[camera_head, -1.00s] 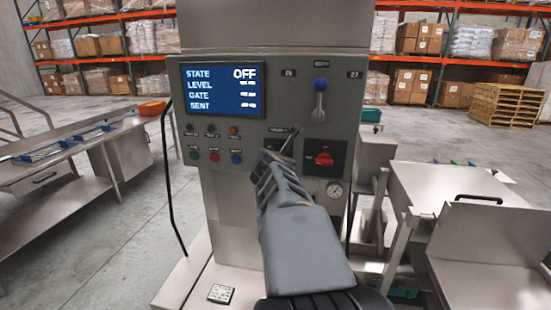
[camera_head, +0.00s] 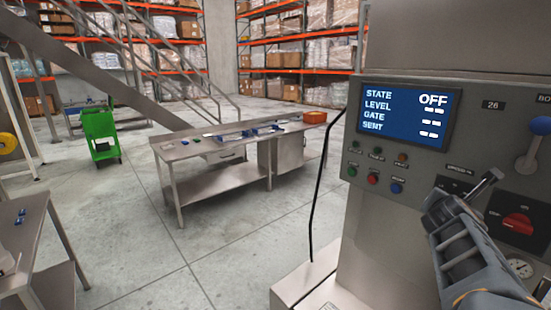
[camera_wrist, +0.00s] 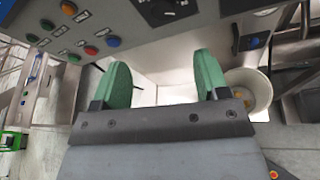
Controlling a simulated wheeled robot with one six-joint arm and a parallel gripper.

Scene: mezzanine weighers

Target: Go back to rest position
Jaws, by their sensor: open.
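My gripper (camera_wrist: 160,80) is open in the wrist view, its two green fingers apart with nothing between them. In the head view my arm reaches up from the lower right toward the grey control panel, and the fingertips are hard to make out there. The panel (camera_head: 420,168) carries a screen (camera_head: 405,115) reading STATE OFF, coloured buttons, a red rotary switch (camera_head: 517,226) and a lever with a blue knob (camera_head: 540,126). The wrist view shows the panel's coloured buttons (camera_wrist: 90,50) at upper left. I cannot tell whether the gripper touches the panel.
A steel table (camera_head: 225,147) with blue items and an orange bin (camera_head: 315,117) stands left of the panel. A black cable (camera_head: 318,195) hangs beside the panel. A green cart (camera_head: 100,133) stands farther back. Open floor lies between the tables.

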